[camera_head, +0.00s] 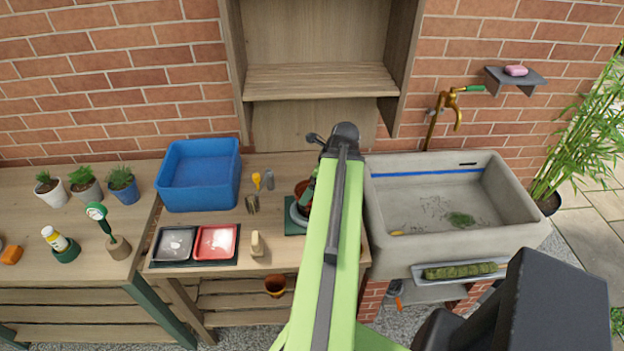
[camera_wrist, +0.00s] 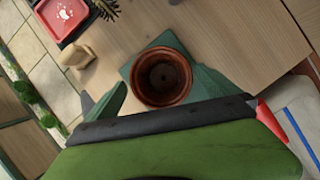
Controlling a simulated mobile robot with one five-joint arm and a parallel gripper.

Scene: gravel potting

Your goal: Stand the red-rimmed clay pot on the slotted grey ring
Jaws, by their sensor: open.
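A clay pot with a reddish rim (camera_wrist: 161,52) appears upright, seen from above into its empty dark inside, in the wrist view. In the head view the pot (camera_head: 300,187) is mostly hidden by my arm. A grey ring (camera_head: 292,213) shows under it on a dark green square base (camera_head: 293,230); in the wrist view the base (camera_wrist: 130,70) shows but the pot hides the ring. I cannot tell whether the pot is fully seated or slightly above. My gripper (camera_wrist: 160,85) is open, one green finger on each side of the pot; contact is unclear.
A blue crate (camera_head: 199,195), a grey tray (camera_head: 175,244), a red tray (camera_head: 216,241) and a beige block (camera_head: 257,244) stand left on the bench. A concrete sink (camera_head: 400,250) adjoins it at right. Another clay pot (camera_head: 275,285) is on the lower shelf.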

